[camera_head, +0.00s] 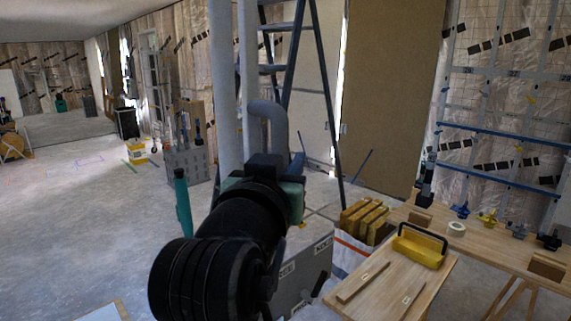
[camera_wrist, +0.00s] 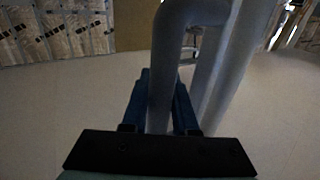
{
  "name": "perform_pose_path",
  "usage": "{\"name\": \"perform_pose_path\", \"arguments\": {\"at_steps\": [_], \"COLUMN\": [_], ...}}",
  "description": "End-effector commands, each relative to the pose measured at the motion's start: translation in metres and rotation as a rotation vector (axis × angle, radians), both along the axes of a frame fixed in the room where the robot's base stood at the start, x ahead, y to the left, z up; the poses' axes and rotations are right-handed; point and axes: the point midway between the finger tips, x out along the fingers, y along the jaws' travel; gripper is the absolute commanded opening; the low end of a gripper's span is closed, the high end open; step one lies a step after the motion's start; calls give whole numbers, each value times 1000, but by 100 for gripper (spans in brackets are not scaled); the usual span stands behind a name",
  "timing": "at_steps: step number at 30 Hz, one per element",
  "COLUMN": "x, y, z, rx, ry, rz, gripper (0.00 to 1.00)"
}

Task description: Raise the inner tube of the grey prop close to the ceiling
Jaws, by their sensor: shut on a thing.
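The grey prop shows in the head view as two pale grey upright tubes side by side, a left one (camera_head: 222,80) and a right one (camera_head: 248,60). Both run out of the top of the picture, so their upper ends are hidden. A bent grey handle (camera_head: 270,108) curves out beside the right tube and down to my gripper (camera_head: 278,158). In the wrist view my gripper (camera_wrist: 161,95) has its dark blue fingers on either side of the handle's straight part (camera_wrist: 162,70), shut on it. Upright grey tubes (camera_wrist: 225,75) stand just behind. Which tube is the inner one I cannot tell.
A stepladder (camera_head: 312,85) stands close behind the prop. A grey box (camera_head: 312,265) is below my arm. A workbench (camera_head: 400,285) with a yellow tool carrier (camera_head: 419,247) is at the right. Open floor (camera_head: 80,210) lies at the left. A teal bottle-like object (camera_head: 182,200) stands nearby.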

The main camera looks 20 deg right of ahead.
Motion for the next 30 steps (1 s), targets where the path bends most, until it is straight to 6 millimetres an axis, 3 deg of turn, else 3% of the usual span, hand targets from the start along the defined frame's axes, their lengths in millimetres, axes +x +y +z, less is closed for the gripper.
{"name": "perform_pose_path", "arguments": {"at_steps": [6, 7, 9, 20, 30], "x": [0, 0, 0, -4, -58], "y": [0, 0, 0, 4, 44], "z": [2, 2, 2, -1, -3], "rx": [-1, -1, -2, -1, 0], "ry": [-5, -5, -4, -2, -7], "rz": [1, 1, 1, 2, 4], "gripper": [0, 32, 40, 40, 40]}}
